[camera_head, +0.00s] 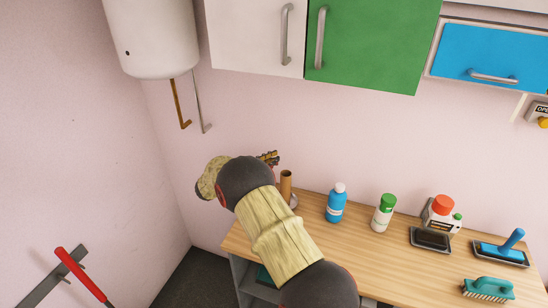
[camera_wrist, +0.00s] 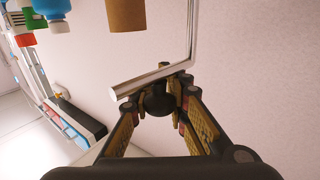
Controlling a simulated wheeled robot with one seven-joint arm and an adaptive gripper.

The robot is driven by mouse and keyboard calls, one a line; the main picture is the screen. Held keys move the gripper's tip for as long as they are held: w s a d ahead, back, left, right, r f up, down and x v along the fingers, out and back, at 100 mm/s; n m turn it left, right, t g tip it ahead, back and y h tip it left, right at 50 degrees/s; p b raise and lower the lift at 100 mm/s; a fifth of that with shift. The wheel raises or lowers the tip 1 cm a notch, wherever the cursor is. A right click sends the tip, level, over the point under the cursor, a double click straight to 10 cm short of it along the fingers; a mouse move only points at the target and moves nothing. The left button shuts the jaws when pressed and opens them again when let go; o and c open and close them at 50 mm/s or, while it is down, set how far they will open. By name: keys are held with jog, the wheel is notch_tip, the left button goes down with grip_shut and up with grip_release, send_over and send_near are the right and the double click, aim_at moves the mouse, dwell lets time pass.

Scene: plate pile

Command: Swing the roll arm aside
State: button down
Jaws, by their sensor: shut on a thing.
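The roll arm (camera_wrist: 150,81), a bent shiny metal bar, runs across the wrist view and turns up toward the top edge. My gripper (camera_wrist: 165,78) has its fingertips closed at this bar, near the bend. A dark round part sits between the fingers; I cannot tell if it belongs to the bar. A brown cardboard tube (camera_wrist: 126,14) is just beyond the bar, apart from the fingers. In the head view, the tube (camera_head: 286,184) stands upright at the counter's back left corner. My gripper (camera_head: 269,157) shows only in part there, left of the tube, with my arm hiding the rest.
Cabinets (camera_head: 372,45) and a white tank (camera_head: 152,38) with pipes hang above. The wall beside my gripper is bare.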

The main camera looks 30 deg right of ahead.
jog(key=shift+a+m+g, duration=0.25)
jog(key=shift+m+g, duration=0.75)
jog(key=shift+g, duration=0.6)
jog(key=shift+s+r, duration=0.1)
jog(key=c, duration=1.8)
grip_release()
jog(key=shift+o, duration=0.2)
jog(key=w+a, duration=0.1)
jog(key=a, duration=1.1)
jog(key=shift+w, duration=0.4)
